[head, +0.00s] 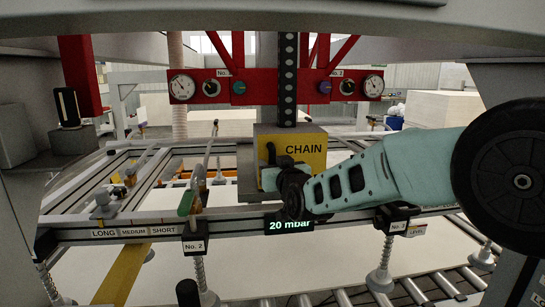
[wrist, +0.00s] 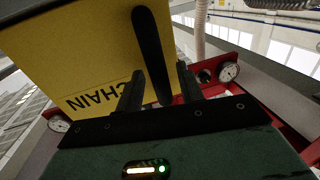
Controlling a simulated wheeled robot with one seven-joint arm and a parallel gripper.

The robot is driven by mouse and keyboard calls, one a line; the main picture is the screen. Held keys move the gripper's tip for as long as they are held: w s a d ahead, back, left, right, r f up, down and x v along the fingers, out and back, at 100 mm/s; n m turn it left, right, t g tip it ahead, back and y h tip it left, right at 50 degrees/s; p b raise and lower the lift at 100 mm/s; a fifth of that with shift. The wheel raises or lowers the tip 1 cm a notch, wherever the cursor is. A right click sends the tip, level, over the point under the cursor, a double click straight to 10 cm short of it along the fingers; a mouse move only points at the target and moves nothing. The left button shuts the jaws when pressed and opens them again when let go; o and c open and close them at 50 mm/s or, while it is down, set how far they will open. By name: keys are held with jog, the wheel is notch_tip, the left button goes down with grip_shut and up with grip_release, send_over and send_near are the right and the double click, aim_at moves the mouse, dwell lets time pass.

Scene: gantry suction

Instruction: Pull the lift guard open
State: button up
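The lift guard is a yellow cover marked CHAIN (head: 305,150), below the dark chain column. It looks closed in the head view. In the wrist view the yellow guard (wrist: 75,50) fills the upper left, with its black bar handle (wrist: 152,45) running down from the top. My gripper (wrist: 160,88) has its two dark fingers apart, one on each side of the handle's lower end. Narrow gaps seem to show between handle and fingers. In the head view my gripper (head: 268,172) is at the guard's left front, and my wrist hides its lower part.
A red beam with gauges (head: 208,87) crosses behind the guard. A grey rail with LONG, MEDIUM and SHORT labels (head: 133,232) and a 20 mbar display (head: 290,225) runs below my arm. A green-handled lever (head: 186,203) stands left of the gripper.

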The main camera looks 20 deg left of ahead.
jog(key=shift+w+a, duration=0.25)
jog(key=shift+w, duration=0.05)
grip_shut()
jog(key=shift+f, duration=0.1)
